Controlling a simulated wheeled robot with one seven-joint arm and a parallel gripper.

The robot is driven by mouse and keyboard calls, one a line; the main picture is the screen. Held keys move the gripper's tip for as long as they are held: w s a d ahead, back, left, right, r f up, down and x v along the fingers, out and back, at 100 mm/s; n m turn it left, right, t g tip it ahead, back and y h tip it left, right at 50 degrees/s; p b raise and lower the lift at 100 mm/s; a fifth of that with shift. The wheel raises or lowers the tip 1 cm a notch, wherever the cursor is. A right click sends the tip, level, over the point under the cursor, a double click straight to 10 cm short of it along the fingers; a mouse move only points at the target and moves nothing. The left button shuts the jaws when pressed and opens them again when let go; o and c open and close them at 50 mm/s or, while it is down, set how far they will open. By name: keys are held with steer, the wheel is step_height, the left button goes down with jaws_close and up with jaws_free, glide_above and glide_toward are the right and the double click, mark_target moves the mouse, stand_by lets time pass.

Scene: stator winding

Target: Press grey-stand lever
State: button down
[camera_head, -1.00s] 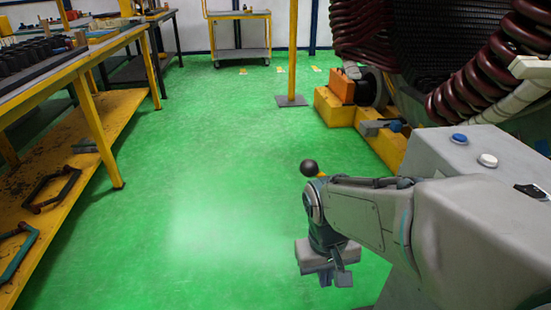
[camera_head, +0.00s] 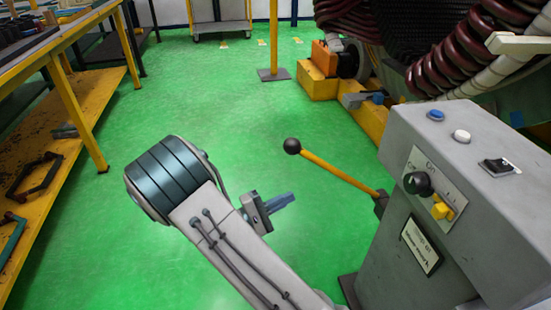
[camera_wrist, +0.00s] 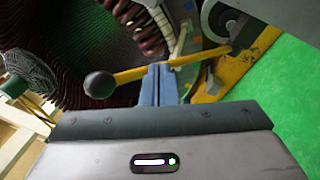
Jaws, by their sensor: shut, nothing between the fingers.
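The grey stand (camera_head: 400,262) is at the right in the head view, with a control panel on its face. Its lever (camera_head: 340,174) is a yellow rod with a black ball knob (camera_head: 292,146), sticking out to the left and tilted up. My gripper (camera_head: 282,202) is below and a little left of the lever rod in the head view, shut and empty. In the wrist view the closed fingers (camera_wrist: 158,80) overlap the yellow lever rod (camera_wrist: 130,75), with the black knob (camera_wrist: 99,84) to their left. I cannot tell whether they touch it.
The stand carries a blue button (camera_head: 435,115), a white button (camera_head: 461,136), a black knob (camera_head: 418,184) and a yellow switch (camera_head: 442,210). A large wound stator stands behind it. A yellow workbench (camera_head: 78,110) is on the left. The green floor between is open.

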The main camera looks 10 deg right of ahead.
steer(key=w+a+f+n+t+y, duration=0.1)
steer(key=w+a+n+t, duration=0.3)
steer(key=a+t, duration=0.5)
steer(key=shift+w+a+f+n+t, duration=0.15)
steer(key=shift+a+f+n+t, duration=0.2)
steer(key=shift+n+t, duration=0.65)
steer(key=shift+d, duration=0.15)
steer(key=s+d+r+b+x, duration=0.1)
steer(key=s+b+x, duration=0.1)
steer(key=x, duration=1)
steer(key=shift+d, duration=0.35)
steer(key=shift+w+a+r, duration=0.1)
steer(key=shift+r, duration=0.1)
